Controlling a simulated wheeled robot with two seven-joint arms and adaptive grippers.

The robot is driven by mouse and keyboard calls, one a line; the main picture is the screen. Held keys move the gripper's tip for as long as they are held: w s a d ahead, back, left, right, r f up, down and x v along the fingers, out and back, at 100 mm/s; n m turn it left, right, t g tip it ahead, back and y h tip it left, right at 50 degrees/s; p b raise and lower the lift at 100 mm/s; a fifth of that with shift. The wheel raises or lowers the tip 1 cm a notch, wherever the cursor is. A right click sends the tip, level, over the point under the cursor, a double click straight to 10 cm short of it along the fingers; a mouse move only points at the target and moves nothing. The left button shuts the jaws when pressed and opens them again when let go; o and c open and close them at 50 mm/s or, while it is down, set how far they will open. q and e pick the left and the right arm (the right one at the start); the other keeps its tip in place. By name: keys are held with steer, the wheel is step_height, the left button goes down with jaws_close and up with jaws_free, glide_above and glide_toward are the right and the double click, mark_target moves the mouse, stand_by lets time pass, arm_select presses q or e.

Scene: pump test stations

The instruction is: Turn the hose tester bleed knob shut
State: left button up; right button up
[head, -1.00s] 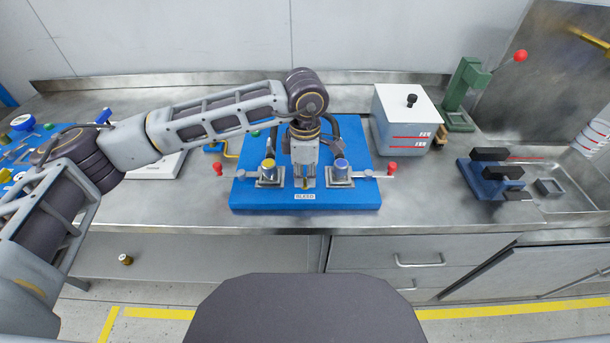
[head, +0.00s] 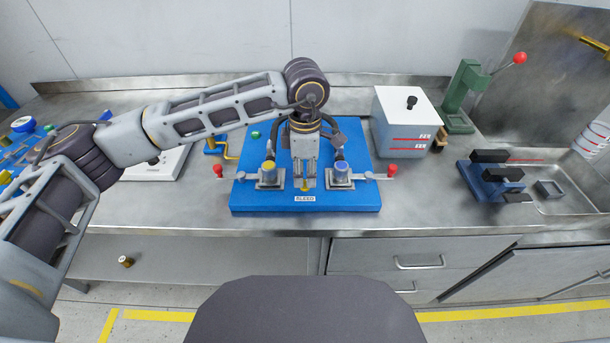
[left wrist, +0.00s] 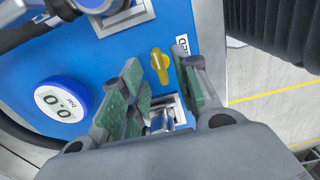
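The hose tester is a blue base (head: 350,202) on the steel bench, with a "BLEED" label (head: 305,198) at its front edge. The bleed knob is a small yellow handle (left wrist: 160,66) by that label in the left wrist view; in the head view only a bit of yellow (head: 306,187) shows between my fingertips. My left gripper (head: 305,184) points down over the knob from behind. In the left wrist view its green-padded fingers (left wrist: 160,92) stand apart on either side of the knob, with gaps visible. Whether a fingertip touches it, I cannot tell. My right gripper is not in view.
Clamps with red-tipped levers (head: 219,171) (head: 391,169) flank the knob. A round gauge reading 0.0 (left wrist: 60,101) sits on the base. A white-topped box (head: 405,115), a green press (head: 463,90) and a blue vise (head: 490,180) stand to the right.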

arm_select(q)
step_height(320, 180, up, 10)
stand_by(0.5)
stand_by(0.5)
step_height(320, 180, up, 19)
steer(key=p, duration=2)
glide_above(305, 180)
steer(key=shift+r+p, duration=0.6)
steer(key=shift+r, duration=0.4)
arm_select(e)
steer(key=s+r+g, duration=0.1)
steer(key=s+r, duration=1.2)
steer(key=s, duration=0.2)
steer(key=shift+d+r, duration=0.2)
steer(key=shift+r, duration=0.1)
arm_select(q)
steer(key=shift+r, duration=0.1)
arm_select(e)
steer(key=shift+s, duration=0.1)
arm_select(q)
steer(key=shift+r+p, duration=0.35)
steer(key=shift+p, duration=0.05)
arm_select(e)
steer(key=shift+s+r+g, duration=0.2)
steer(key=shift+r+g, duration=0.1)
arm_select(q)
steer(key=shift+r, duration=0.1)
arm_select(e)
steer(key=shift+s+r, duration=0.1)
